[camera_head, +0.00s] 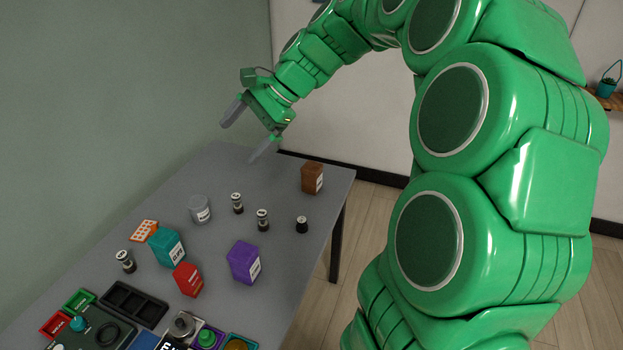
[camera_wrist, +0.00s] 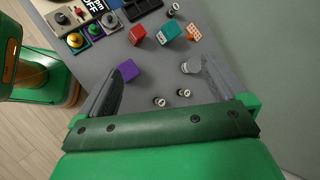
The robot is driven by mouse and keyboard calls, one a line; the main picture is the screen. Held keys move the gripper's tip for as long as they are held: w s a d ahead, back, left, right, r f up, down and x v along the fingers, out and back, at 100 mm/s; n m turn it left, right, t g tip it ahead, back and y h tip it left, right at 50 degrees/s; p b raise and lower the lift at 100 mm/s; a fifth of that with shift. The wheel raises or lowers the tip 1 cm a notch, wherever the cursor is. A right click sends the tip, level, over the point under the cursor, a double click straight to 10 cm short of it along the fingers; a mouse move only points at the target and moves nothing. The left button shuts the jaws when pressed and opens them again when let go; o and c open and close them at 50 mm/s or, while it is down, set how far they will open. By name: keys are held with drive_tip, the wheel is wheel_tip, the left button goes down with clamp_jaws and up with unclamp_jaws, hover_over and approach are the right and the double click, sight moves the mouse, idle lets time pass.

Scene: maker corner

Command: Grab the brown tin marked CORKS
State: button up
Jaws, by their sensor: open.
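A brown tin (camera_head: 312,178), box-shaped with a pale label on its side, stands upright near the far right corner of the grey table. Its label is too small to read. My gripper (camera_head: 240,142) is open and empty, above the far edge of the table, to the left of the brown tin and higher than it. The wrist view shows the open fingers (camera_wrist: 165,72) over the table; I cannot make out the brown tin there.
Near the brown tin on the table (camera_head: 285,265) stand a black-capped bottle (camera_head: 302,224), small jars (camera_head: 262,220) and a grey round tin (camera_head: 199,210). Purple (camera_head: 243,263), red (camera_head: 187,280) and teal (camera_head: 166,247) boxes stand nearer. A wall is on the left.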

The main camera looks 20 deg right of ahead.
drive_tip(key=w+d+m+t+y, duration=0.1)
drive_tip(key=w+d+m+t, duration=0.1)
drive_tip(key=w+d+m, duration=0.45)
drive_tip(key=m+t, duration=0.4)
drive_tip(key=m, duration=0.1)
hover_over(312, 172)
drive_tip(key=s+a, duration=0.3)
drive_tip(key=s, duration=0.2)
wheel_tip(312, 172, down, 4)
drive_tip(key=r, duration=0.1)
drive_tip(key=w+d+f+m+t+h, duration=0.1)
drive_tip(key=w+d+f+m+t, duration=0.2)
drive_tip(key=d, duration=0.6)
drive_tip(key=shift+m, duration=0.55)
wheel_tip(312, 172, down, 28)
drive_tip(key=shift+s+d+r, duration=0.1)
drive_tip(key=shift+r, duration=0.15)
drive_tip(key=shift+w+f+g, duration=0.2)
drive_tip(key=shift+f+g, duration=0.1)
drive_tip(key=shift+f, duration=0.05)
drive_tip(key=shift+a+r+x, duration=0.1)
drive_tip(key=shift+x, duration=1.75)
drive_tip(key=shift+a+r+x, duration=0.15)
drive_tip(key=shift+x, duration=1.65)
drive_tip(key=shift+c, duration=0.3)
drive_tip(key=shift+s, duration=0.1)
drive_tip(key=c, duration=1)
